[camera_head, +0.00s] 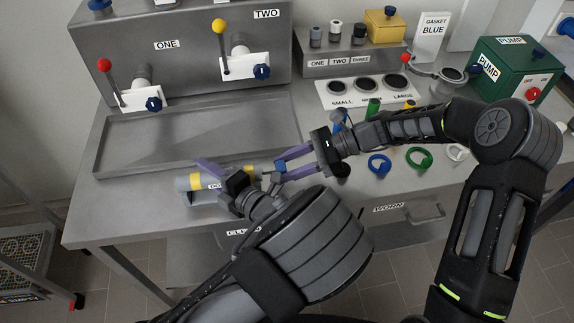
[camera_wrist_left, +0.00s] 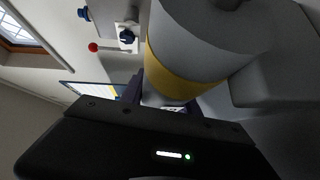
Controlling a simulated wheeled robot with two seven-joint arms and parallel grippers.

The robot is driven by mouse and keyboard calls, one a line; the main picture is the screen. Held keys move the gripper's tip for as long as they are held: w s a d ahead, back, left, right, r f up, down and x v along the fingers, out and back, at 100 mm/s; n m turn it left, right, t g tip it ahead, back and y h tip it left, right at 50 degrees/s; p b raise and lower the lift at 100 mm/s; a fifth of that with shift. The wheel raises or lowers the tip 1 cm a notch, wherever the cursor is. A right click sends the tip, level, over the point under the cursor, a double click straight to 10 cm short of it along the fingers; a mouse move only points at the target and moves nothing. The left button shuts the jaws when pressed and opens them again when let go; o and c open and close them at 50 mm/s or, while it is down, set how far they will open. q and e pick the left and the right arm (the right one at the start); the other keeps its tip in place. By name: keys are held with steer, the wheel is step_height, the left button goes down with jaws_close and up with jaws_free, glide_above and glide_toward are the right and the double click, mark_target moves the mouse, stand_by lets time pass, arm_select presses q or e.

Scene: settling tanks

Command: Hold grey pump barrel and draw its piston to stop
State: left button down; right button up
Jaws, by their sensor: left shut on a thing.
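The grey pump barrel (camera_head: 183,184) with yellow bands lies sideways near the table's front left edge. It also shows close up in the left wrist view (camera_wrist_left: 210,35), with a yellow band (camera_wrist_left: 172,75). My left gripper (camera_head: 220,178) is shut on the barrel; its body hides part of the barrel and its label. Contact there cannot be told.
An empty grey tray (camera_head: 130,160) lies behind the barrel, below two valves with red and yellow levers. Green, blue and white rings, including a green ring (camera_head: 419,158), lie to the right, beyond my right gripper. A green pump box (camera_head: 515,70) stands at back right.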

jaws_close()
stand_by(1.1)
